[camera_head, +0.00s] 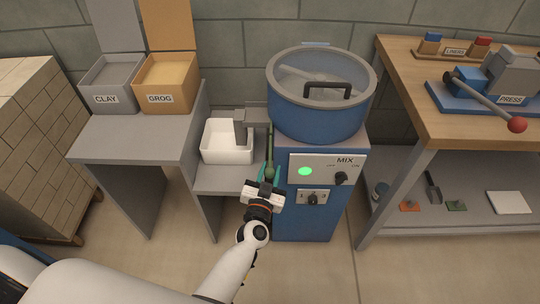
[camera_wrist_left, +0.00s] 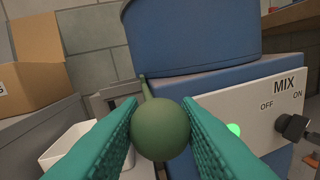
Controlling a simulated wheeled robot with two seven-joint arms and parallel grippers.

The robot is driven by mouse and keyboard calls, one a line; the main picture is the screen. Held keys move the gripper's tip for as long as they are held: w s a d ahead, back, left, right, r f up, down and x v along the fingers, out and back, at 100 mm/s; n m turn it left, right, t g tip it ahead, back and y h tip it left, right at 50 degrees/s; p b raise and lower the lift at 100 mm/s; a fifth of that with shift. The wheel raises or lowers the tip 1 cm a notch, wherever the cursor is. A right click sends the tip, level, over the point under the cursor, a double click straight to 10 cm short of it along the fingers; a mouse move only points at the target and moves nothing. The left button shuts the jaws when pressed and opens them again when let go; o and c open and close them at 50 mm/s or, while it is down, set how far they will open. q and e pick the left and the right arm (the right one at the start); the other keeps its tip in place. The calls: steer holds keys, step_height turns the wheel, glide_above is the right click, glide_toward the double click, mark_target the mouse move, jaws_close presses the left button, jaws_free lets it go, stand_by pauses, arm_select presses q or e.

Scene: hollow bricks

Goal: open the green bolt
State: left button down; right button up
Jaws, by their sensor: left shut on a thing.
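The green bolt shows in the head view (camera_head: 270,148) as a thin dark-green lever on the left side of the blue mixer (camera_head: 318,110), ending in a round knob. The knob (camera_wrist_left: 160,130) fills the middle of the left wrist view, with its rod running away behind it. My left gripper (camera_head: 269,174) is shut on this knob, one teal finger on each side. The rod's far end lies by a grey fitting at the mixer's side; its exact seat is hard to make out. My right gripper is not in view.
A white bin (camera_head: 228,150) stands on a low shelf just left of the bolt. The MIX panel (camera_head: 328,168), with a lit green lamp and black knob, is to the right. Clay (camera_head: 108,98) and grog (camera_head: 167,98) boxes stand left; a wooden bench (camera_head: 420,75) stands right.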

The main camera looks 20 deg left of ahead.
arm_select(q)
steer(key=shift+s+d, duration=0.25)
steer(key=shift+s, duration=0.55)
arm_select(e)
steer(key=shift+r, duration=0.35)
arm_select(q)
steer(key=c, duration=1.1)
jaws_free()
steer(key=s+d, duration=0.1)
steer(key=s, duration=1.1)
